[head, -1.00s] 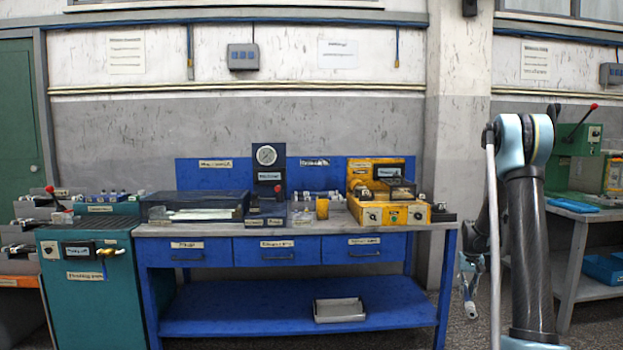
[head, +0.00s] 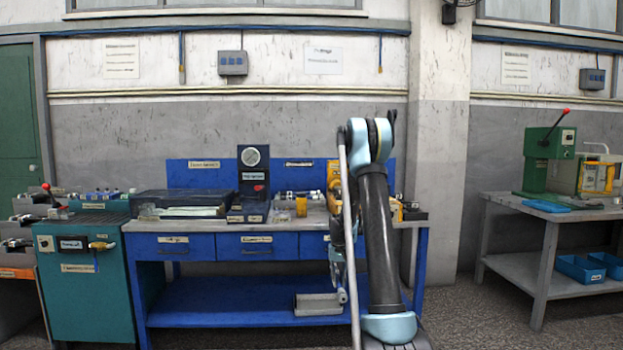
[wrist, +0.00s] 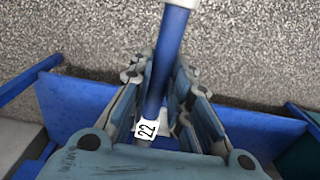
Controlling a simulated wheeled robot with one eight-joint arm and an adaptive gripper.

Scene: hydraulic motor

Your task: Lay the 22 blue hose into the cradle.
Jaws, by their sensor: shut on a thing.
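The blue hose (wrist: 172,45) with a white tag reading 22 lies lengthwise between the fingers of my gripper (wrist: 160,78) in the wrist view. The gripper is shut on it. The hose's upper end has a pale fitting; its other end is hidden by the gripper body. In the head view my gripper (head: 342,293) hangs low in front of the blue workbench (head: 215,245), partly behind my own arm. The hose cannot be made out there. I cannot pick out the cradle with certainty in either view.
A black gauge stand (head: 253,180) and a yellow cup (head: 301,207) stand on the bench. A yellow unit (head: 333,178) is mostly hidden by my arm. A grey tray (head: 318,305) is on the lower shelf. A teal cabinet (head: 85,280) stands left; a grey table (head: 545,212) stands right.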

